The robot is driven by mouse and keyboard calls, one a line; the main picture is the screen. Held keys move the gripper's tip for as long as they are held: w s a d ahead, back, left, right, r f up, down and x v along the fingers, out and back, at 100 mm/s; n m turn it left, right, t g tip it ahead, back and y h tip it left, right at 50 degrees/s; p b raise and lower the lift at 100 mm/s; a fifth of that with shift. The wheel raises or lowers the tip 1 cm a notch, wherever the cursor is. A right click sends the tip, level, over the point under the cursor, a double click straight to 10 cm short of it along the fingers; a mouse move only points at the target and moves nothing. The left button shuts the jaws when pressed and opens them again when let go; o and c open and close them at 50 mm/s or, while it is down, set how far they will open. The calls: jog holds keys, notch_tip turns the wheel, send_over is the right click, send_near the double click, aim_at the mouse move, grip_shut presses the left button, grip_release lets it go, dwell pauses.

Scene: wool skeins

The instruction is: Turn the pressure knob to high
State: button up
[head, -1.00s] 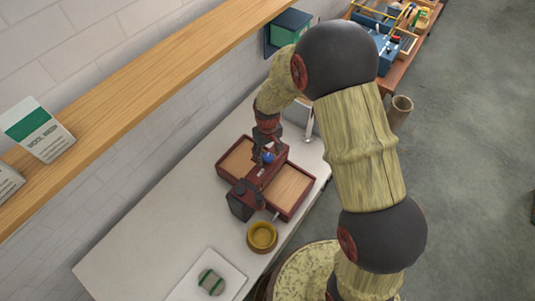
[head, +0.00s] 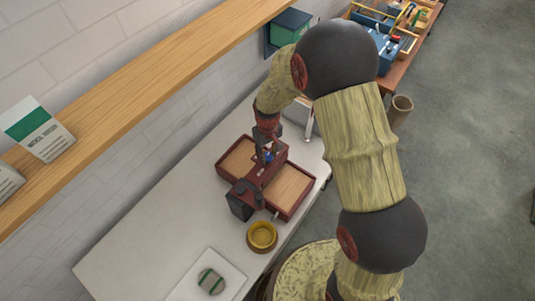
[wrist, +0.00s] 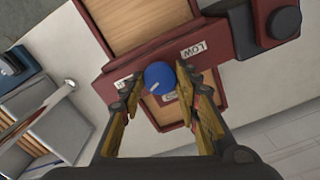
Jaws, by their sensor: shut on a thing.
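The blue pressure knob (wrist: 160,77) sits on the dark red machine (wrist: 225,40) in the wrist view. My gripper (wrist: 159,80) is shut on the knob, with one finger on each side of it. A pale mark shows on the knob's face, toward its lower left. A label reading LOW (wrist: 192,50) lies up and right of the knob. A second pale label (wrist: 122,82) lies to its left, partly covered by a finger, and another (wrist: 171,97) lies just below; I cannot read either. In the head view my gripper (head: 268,154) stands over the machine and mostly hides the knob.
The machine has wooden-topped trays (head: 290,188) on both sides and a black part (head: 241,200) at its front. A yellow bowl (head: 262,236) and a white tray (head: 205,276) with a striped skein (head: 211,281) stand nearer. A wooden shelf (head: 150,72) runs above the white counter (head: 150,245).

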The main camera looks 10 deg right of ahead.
aim_at(267, 156)
jog(key=shift+m+b, duration=0.55)
jog(key=shift+m, duration=1.75)
jog(key=o, duration=1.2)
jog(key=shift+c, duration=0.2)
jog(key=shift+r, duration=0.1)
notch_tip(267, 156, up, 12)
